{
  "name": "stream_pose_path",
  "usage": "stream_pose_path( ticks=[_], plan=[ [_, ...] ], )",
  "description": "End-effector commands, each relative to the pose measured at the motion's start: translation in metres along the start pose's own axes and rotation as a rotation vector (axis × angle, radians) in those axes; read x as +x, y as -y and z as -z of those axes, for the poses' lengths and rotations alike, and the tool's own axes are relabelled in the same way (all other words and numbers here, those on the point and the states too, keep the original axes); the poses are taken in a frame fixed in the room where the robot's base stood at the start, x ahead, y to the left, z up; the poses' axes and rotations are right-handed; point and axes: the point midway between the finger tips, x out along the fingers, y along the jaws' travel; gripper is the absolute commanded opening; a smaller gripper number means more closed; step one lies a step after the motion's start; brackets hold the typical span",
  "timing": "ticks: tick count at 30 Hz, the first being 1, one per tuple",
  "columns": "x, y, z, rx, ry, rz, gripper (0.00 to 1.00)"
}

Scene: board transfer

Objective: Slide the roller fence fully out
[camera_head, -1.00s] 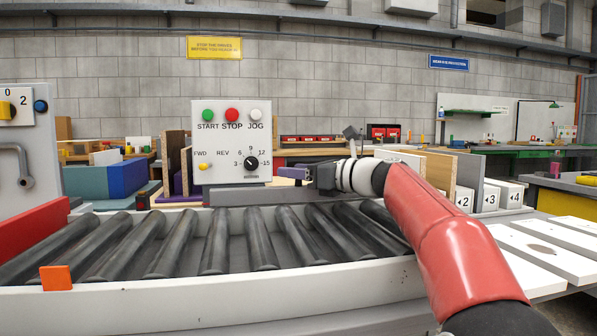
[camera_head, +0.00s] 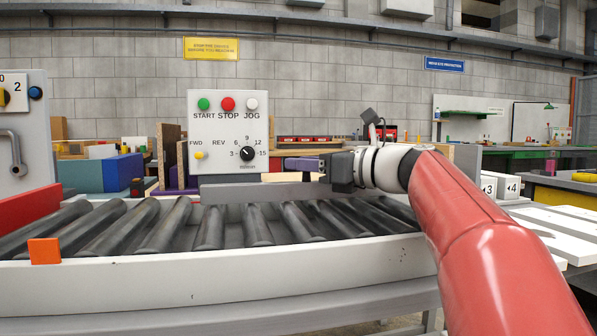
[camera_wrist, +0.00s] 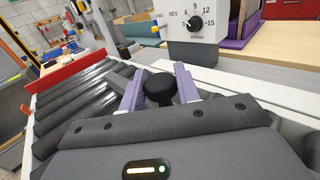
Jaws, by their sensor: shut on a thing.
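My gripper (camera_head: 305,164) has pale purple fingers and reaches in from the right, above the back edge of the roller bed. In the wrist view my gripper (camera_wrist: 160,88) is shut on a round black knob (camera_wrist: 159,87), with one finger on each side. A grey bar (camera_head: 255,191) stands along the back of the rollers, below the control panel, and looks like the roller fence. My gripper hides how the knob joins it.
The control panel (camera_head: 228,130) stands just behind the bar, left of my gripper. Dark rollers (camera_head: 210,228) lie bare in front, inside a white front rail (camera_head: 215,283). A red bar (camera_head: 35,207) is at the left, and an orange block (camera_head: 44,251) sits on the rail.

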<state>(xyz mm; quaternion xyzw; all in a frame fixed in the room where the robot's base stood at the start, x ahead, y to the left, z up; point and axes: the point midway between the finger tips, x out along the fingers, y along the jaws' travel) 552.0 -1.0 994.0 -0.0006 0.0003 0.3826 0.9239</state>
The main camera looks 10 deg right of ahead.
Motion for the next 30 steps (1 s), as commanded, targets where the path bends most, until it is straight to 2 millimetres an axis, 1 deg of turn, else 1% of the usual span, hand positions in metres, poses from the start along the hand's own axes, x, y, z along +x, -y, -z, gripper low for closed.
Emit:
stream_pose_path(
  ticks=[1, 5, 14, 15, 19, 20, 27, 30],
  plan=[
    [-0.007, -0.007, 0.002, -0.002, -0.001, 0.001, 0.00],
    [-0.016, -0.016, 0.001, 0.000, 0.000, 0.001, 0.00],
    [-0.018, -0.018, 0.001, 0.001, -0.003, -0.003, 0.00],
    [-0.018, -0.018, 0.001, 0.001, -0.003, -0.003, 0.34],
    [-0.018, -0.018, 0.001, 0.001, -0.002, -0.003, 0.51],
    [-0.018, -0.018, 0.001, 0.001, -0.002, -0.003, 0.53],
    [-0.017, -0.017, 0.000, 0.001, 0.000, -0.001, 0.53],
    [-0.022, -0.017, 0.000, 0.000, 0.000, 0.000, 0.53]
  ],
)
